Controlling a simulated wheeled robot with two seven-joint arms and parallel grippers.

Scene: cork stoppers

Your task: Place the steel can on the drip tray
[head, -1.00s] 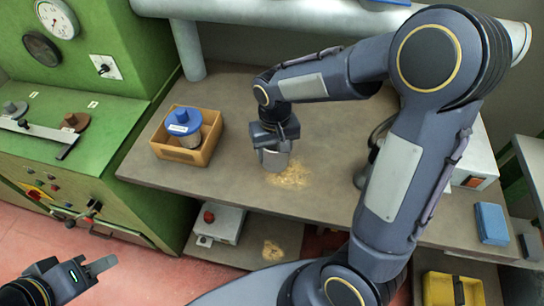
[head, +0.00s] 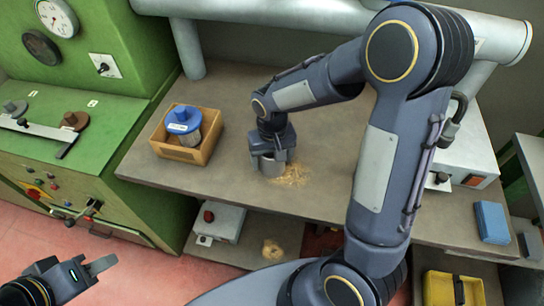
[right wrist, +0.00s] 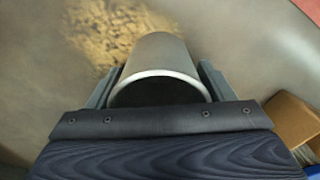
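The steel can (head: 269,168) is a plain grey cylinder at the left edge of a sawdust patch on the bench. My right gripper (head: 273,157) points down over it, with a finger on each side. In the right wrist view the can (right wrist: 160,55) sits between the two fingers of the gripper (right wrist: 158,84), which appear to touch its sides. I cannot tell whether its base touches the bench. My left gripper (head: 91,268) is low at the left, away from the bench; its opening is unclear. I cannot make out a drip tray.
A wooden box (head: 163,150) with a blue-lidded container (head: 184,122) stands left of the can. Sawdust (head: 292,173) lies beside the can. A blue block (head: 491,222) is at the bench's right end. The bench front between box and block is mostly clear.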

